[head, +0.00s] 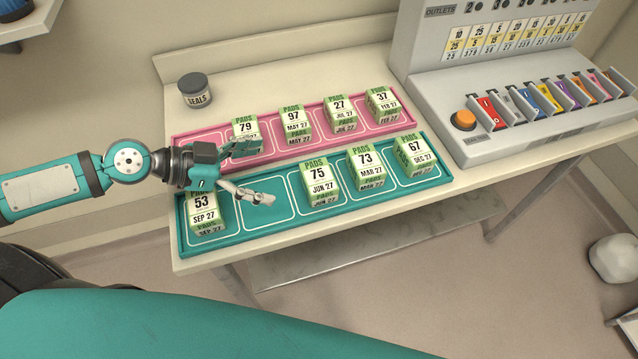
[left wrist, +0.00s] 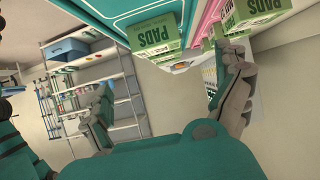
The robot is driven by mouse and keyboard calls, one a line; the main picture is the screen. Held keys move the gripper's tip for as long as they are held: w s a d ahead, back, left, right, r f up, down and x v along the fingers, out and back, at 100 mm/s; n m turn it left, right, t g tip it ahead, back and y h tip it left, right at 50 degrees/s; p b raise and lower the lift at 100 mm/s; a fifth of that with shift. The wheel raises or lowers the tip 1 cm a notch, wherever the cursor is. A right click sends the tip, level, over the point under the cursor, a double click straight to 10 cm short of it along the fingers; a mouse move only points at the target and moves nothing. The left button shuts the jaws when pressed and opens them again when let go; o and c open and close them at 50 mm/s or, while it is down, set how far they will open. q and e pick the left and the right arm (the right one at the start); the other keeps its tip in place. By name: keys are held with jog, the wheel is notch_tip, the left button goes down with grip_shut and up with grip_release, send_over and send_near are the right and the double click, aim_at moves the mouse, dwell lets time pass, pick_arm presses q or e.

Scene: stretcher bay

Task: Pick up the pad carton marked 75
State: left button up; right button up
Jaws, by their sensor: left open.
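The pad carton marked 75 (head: 320,182) is white and green and stands upright in the middle compartment of the teal tray (head: 262,238). Its front reads PADS, 75, JUN 27. My left gripper (head: 257,173) is open and empty, to the left of that carton and apart from it, over the empty compartment between cartons 53 and 75. In the left wrist view its two fingers (left wrist: 168,95) are spread wide. A PADS carton (left wrist: 154,36) shows there beyond them; its number is not readable. My right gripper is not in view.
Carton 53 (head: 203,214) is left of the empty compartment; cartons 73 (head: 365,166) and 67 (head: 409,153) stand to the right. The pink tray (head: 212,161) behind holds cartons 79, 97, 27 and 37. A SEALS jar (head: 195,91) and an outlet unit (head: 500,75) stand on the table.

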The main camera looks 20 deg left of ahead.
aim_at(316, 176)
pick_arm(q)
jog(key=x, duration=0.3)
jog(key=shift+d+r, duration=0.1)
jog(key=shift+d, duration=0.05)
jog(key=p+x, duration=0.2)
jog(key=x, duration=0.1)
jog(key=shift+w+d, duration=0.15)
jog(key=shift+w, duration=0.1)
jog(key=shift+w+d+f+p, duration=0.2)
jog(key=shift+d+f+p, duration=0.1)
jog(key=shift+d+f, duration=0.15)
jog(key=shift+w+d, duration=0.1)
jog(key=shift+d, duration=0.05)
jog(key=p+x, duration=0.3)
jog(key=x, duration=0.1)
jog(key=shift+d, duration=0.1)
jog(key=shift+d+f, duration=0.25)
jog(key=shift+f, duration=0.15)
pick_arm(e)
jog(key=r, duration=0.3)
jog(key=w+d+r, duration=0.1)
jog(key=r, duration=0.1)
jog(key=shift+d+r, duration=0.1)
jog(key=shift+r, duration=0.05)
pick_arm(q)
jog(key=shift+c, duration=0.3)
